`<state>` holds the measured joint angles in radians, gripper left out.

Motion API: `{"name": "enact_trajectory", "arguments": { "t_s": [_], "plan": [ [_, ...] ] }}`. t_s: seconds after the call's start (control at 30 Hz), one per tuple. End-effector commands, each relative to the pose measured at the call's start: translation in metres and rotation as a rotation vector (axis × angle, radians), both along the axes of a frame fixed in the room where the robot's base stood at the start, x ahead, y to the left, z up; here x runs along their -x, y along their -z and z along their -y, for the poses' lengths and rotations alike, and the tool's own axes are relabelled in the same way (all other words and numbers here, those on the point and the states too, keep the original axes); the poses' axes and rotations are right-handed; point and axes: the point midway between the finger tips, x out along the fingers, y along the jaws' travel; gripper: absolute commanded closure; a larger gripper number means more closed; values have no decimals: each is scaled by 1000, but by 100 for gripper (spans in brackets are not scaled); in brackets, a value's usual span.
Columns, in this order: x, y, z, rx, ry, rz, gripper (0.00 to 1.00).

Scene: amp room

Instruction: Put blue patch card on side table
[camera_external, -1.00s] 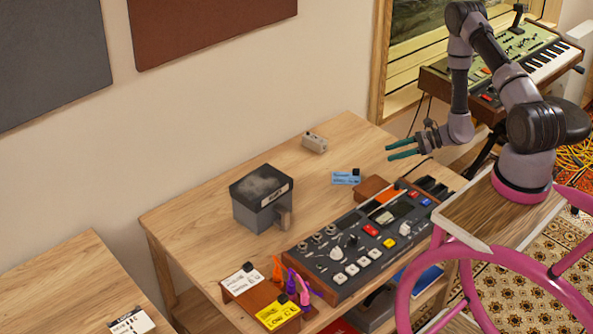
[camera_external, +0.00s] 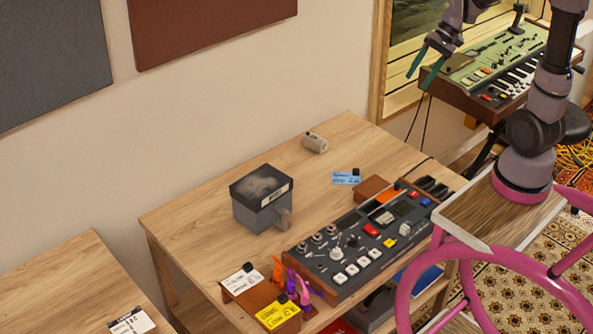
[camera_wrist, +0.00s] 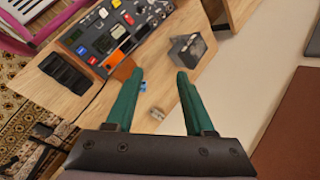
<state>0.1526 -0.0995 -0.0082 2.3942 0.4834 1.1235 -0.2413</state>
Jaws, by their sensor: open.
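The blue patch card (camera_external: 346,177) lies flat on the wooden desk (camera_external: 190,213), with a small black piece at its corner, beside a brown wooden block. In the wrist view a bit of the blue card (camera_wrist: 143,85) shows between my fingers, partly hidden by the left one. My gripper (camera_external: 430,72) is raised well above the desk's far right end, fingers pointing down, open and empty. Its two green fingers (camera_wrist: 158,78) stand apart in the wrist view. A second table (camera_external: 60,285), likely the side table, is at the lower left with a white card (camera_external: 131,322) on it.
A mixer console (camera_external: 365,240) fills the desk's right side. A grey box (camera_external: 262,200) and a small beige device (camera_external: 315,143) stand nearby. White (camera_external: 240,279) and yellow (camera_external: 278,314) cards lie at the front. The side table's back part is clear.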

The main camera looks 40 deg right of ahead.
Motion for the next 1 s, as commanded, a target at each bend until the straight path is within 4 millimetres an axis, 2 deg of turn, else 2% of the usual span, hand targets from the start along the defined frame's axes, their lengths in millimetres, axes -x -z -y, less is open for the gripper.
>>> {"name": "enact_trajectory", "arguments": {
  "t_s": [0.03, 0.3, 0.5, 0.67, 1.0],
  "plan": [
    [11, -15, 1, 56, -32, 61, 46],
    [61, -72, 21, 350, -132, 356, 46],
    [84, -100, 34, 490, -153, 523, 46],
    [92, -108, 39, 533, -156, 574, 46],
    [92, -109, 40, 536, -155, 577, 46]
  ]
}}
